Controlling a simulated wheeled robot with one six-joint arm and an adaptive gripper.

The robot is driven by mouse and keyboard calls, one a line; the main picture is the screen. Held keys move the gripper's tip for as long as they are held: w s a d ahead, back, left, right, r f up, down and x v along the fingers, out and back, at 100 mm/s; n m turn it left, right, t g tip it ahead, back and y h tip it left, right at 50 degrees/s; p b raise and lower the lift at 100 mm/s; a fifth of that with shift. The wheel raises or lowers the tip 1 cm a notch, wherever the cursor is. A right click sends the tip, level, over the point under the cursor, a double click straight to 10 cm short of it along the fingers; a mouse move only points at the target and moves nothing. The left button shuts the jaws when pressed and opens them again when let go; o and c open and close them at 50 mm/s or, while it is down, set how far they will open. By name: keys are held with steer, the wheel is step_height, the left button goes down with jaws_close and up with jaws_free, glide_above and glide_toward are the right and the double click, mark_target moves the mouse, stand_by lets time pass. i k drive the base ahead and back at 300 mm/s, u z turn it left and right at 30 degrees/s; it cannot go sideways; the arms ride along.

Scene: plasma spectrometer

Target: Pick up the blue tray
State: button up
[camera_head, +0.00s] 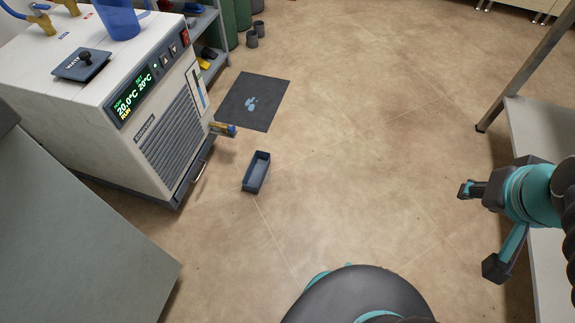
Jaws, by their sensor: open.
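The blue tray (249,184) is a small, open, rectangular dark blue-grey tray. It lies upright on the tiled floor, in front of the chiller's right side and just below a short brass-coloured fitting. No contents are visible in it. My gripper (480,228) is at the right edge of the view, teal and black, with its two fingers spread wide and nothing between them. It is well to the right of the tray, apart from it, beside a grey table or shelf.
The white chiller (138,105) stands at left, with the brass-coloured fitting (223,128) sticking out. A dark mat (250,98) with a blue puddle-like mark lies behind the tray. A grey surface (70,240) fills the lower left. A metal-legged table (540,130) stands right. The middle floor is clear.

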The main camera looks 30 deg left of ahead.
mark_target(258, 174)
steer(key=z, duration=0.05)
steer(key=i, duration=1.35)
steer(key=u, duration=3.8)
